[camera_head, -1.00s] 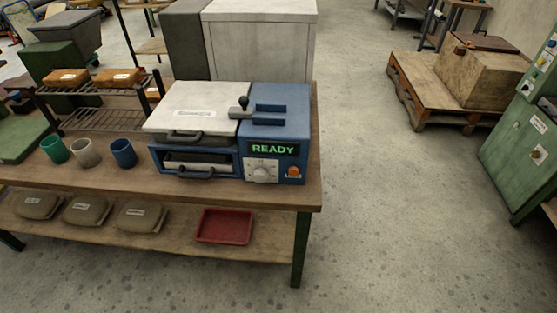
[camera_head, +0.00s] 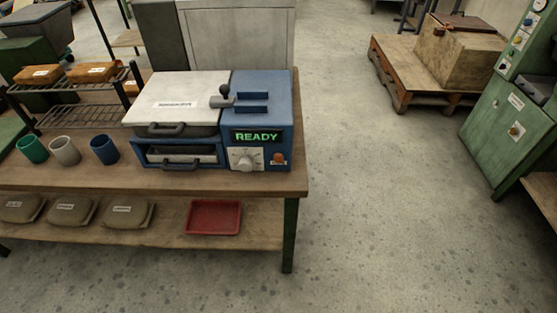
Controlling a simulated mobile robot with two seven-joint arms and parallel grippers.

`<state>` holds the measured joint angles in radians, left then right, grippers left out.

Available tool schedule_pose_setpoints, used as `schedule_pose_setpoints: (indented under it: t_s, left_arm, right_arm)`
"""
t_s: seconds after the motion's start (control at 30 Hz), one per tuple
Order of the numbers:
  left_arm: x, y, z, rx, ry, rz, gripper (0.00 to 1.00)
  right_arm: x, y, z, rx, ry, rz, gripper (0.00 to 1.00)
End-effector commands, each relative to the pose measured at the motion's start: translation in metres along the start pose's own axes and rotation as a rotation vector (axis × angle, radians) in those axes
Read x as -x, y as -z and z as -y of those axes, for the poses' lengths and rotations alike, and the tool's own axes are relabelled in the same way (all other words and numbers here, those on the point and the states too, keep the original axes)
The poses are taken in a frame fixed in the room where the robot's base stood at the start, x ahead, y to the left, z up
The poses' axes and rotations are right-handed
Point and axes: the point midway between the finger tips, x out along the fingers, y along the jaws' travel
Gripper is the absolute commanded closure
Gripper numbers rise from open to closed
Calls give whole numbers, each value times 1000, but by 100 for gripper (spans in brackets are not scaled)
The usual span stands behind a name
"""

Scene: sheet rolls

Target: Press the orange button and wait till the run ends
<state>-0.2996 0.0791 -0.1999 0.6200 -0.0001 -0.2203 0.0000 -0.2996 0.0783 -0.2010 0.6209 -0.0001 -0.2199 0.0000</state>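The orange button (camera_head: 279,158) is at the lower right of the front panel of a blue machine (camera_head: 262,98) on the workbench. A display (camera_head: 257,136) above it reads READY in green. A dial (camera_head: 245,159) is left of the button. A drawer front with a handle is below the lid. Neither of my grippers shows in the view.
Green, white and blue cups (camera_head: 65,150) stand left of the machine. The lower shelf holds labelled bags (camera_head: 126,214) and a red tray (camera_head: 214,217). A pallet (camera_head: 391,72) with a crate and a green cabinet (camera_head: 507,130) stand right. Floor between is clear.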

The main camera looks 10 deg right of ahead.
Motion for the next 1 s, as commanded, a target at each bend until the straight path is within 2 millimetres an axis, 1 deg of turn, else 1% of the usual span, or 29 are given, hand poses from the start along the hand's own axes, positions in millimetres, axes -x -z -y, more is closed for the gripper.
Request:
schedule_pose_setpoints:
  t_s: [0.03,0.13,0.17,1.0]
  left_arm:
    - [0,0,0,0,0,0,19]
    - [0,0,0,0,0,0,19]
    - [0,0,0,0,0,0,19]
    - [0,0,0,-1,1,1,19]
  right_arm:
    - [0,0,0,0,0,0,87]
    - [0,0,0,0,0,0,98]
    - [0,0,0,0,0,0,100]
    - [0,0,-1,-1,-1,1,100]
